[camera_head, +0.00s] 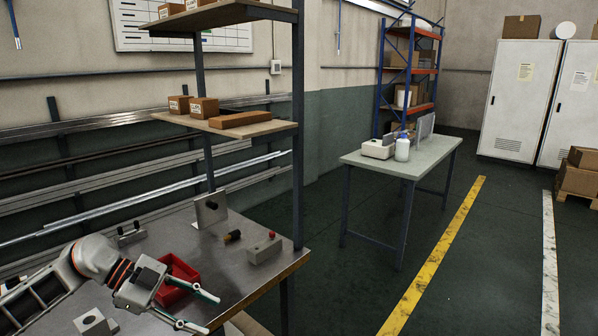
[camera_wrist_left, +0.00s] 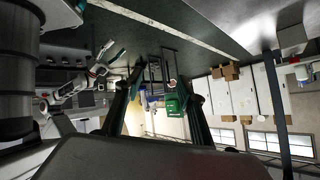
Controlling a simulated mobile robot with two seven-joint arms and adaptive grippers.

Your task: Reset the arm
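My left arm comes in from the lower left in the head view. Its gripper (camera_head: 200,309) is open and empty, with its two green-edged fingers spread apart above the front of the metal bench (camera_head: 225,275). The red bin (camera_head: 180,271) sits on the bench just behind the gripper and is partly hidden by it. In the left wrist view the same gripper (camera_wrist_left: 158,108) shows its two dark fingers apart with only distant background between them. A white arm part (camera_wrist_left: 75,90) shows at the left of that view; whether its gripper is open or shut is unclear.
On the bench are a grey box with a red button (camera_head: 264,249), an upright metal plate (camera_head: 211,209), a dark-and-orange knob (camera_head: 233,236) and a grey block (camera_head: 93,322). A shelf post (camera_head: 298,130) rises at the bench's right. Floor is clear beyond, up to a table (camera_head: 425,155).

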